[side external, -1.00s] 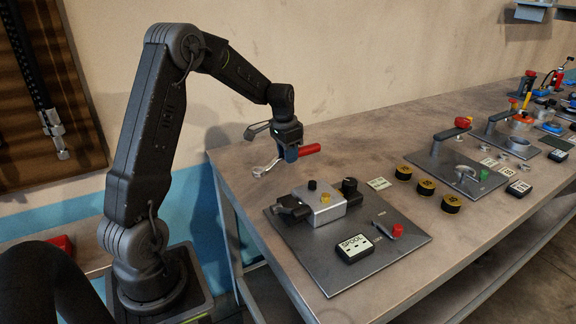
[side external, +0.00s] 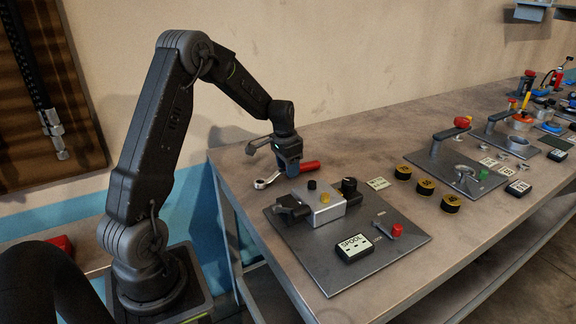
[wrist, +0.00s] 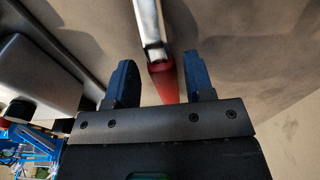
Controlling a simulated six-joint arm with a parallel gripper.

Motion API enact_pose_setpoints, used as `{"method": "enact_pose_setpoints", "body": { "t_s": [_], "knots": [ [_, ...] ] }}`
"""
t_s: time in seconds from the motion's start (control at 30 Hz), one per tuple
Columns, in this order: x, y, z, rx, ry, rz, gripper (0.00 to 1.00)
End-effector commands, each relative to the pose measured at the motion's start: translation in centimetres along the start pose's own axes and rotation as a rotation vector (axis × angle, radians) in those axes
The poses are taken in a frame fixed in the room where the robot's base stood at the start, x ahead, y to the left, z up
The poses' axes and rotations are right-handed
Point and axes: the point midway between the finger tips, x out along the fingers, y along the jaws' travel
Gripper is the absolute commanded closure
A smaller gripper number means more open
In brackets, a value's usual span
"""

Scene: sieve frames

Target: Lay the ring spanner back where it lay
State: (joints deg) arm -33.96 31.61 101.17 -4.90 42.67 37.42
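The ring spanner has a bright metal shank and a red handle (side external: 309,166). In the side view it appears to lie flat on the bench behind the grey fixture plate, its ring end (side external: 262,183) to the left. My gripper (side external: 290,171) is down over it, with its blue fingers around the handle. In the wrist view the handle (wrist: 163,83) runs between the two fingers (wrist: 157,78), with a gap visible on both sides. The gripper is open there. The lower part of the handle is hidden by the gripper body.
The grey plate (side external: 335,268) in front bears a silver block (side external: 319,206), a black knob, a red-topped lever and a SPOOL label (side external: 354,248). Black-and-yellow discs (side external: 426,187) stand to the right. The bench behind the spanner is clear up to the wall.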

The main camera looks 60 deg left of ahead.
Motion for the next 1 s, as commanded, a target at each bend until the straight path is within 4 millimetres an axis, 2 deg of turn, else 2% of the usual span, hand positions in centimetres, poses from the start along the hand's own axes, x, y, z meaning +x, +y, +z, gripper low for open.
{"method": "enact_pose_setpoints", "body": {
  "t_s": [0.27, 0.43, 0.8, 1.0],
  "knots": [
    [0.0, 0.0, 0.0, 0.0, 0.0, 0.0, 0.45],
    [-1.1, 0.0, -0.1, 0.0, 0.002, -0.001, 0.45],
    [-8.6, -0.1, -0.1, 0.0, 0.004, -0.003, 0.45],
    [-11.4, -0.1, -0.1, 0.0, 0.003, -0.002, 0.45]
  ]
}}
